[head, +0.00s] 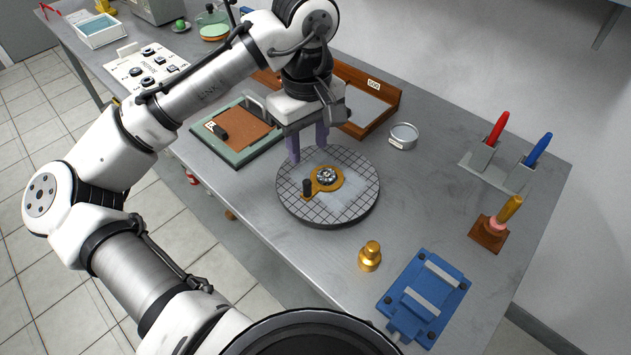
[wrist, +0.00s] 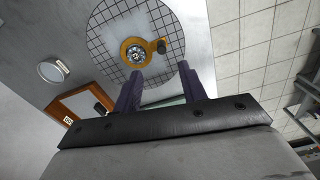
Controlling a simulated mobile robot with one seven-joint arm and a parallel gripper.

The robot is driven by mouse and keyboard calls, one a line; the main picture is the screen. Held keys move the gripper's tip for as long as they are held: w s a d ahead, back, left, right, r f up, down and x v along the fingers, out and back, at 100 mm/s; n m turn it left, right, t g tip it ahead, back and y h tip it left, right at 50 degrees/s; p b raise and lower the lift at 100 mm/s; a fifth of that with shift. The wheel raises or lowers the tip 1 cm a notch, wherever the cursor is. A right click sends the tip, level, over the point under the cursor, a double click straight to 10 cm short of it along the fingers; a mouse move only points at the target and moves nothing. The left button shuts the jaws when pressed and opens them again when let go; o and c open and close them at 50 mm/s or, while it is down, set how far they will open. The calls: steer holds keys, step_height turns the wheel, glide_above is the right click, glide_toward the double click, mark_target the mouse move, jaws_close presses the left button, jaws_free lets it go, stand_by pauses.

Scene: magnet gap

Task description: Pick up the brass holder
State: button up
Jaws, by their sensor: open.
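The brass holder (head: 337,187) lies flat on a round gridded plate (head: 351,212). It is a flat brass piece with a round end around a silvery faceted part (head: 326,176) and an upright black knob (head: 307,187) at its other end. It also shows in the wrist view (wrist: 126,46), near the top middle, with the knob to its right. My gripper (head: 308,150) is open and empty, with its purple fingers pointing down near the plate's back edge. In the wrist view the fingertips (wrist: 160,70) are apart from the holder.
A brass weight (head: 370,258) and a blue clamp block (head: 443,276) stand in front and to the right. A small round dish (head: 404,133), pen stands and wooden trays surround the plate. The grey bench (head: 440,190) is clear right of the plate.

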mark_target(307, 182)
step_height(307, 182, down, 6)
steer(key=shift+f+p, duration=0.2)
steer(key=shift+p, duration=0.1)
steer(key=shift+a+f+p, duration=0.15)
steer(key=shift+f+p, duration=0.55)
steer(key=shift+f, duration=2)
steer(key=shift+c, duration=0.3)
jaws_close()
